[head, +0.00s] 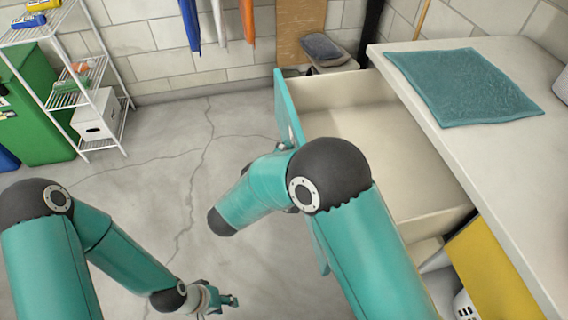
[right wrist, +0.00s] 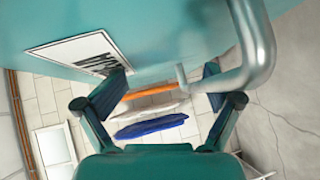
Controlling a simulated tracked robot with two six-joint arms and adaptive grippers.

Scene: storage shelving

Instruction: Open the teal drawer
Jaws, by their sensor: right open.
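The teal drawer stands pulled out from under the counter; its teal front (head: 287,112) faces left and its pale, empty interior (head: 375,135) shows in the head view. My right arm covers part of the front. In the right wrist view, the teal drawer front (right wrist: 150,28) carries a white label, and its grey bar handle (right wrist: 262,55) curves down close to the right finger. My right gripper (right wrist: 165,88) is open beside the handle; I see no grip on it. My left gripper (head: 222,301) hangs low over the floor, away from the drawer; its jaws are too small to judge.
A pale counter (head: 440,60) with a teal mat (head: 465,87) lies above the drawer. A white wire shelf (head: 75,75) and green bin (head: 35,105) stand at left. A yellow panel (head: 490,265) is below the counter. The cracked floor (head: 190,130) left of the drawer is clear.

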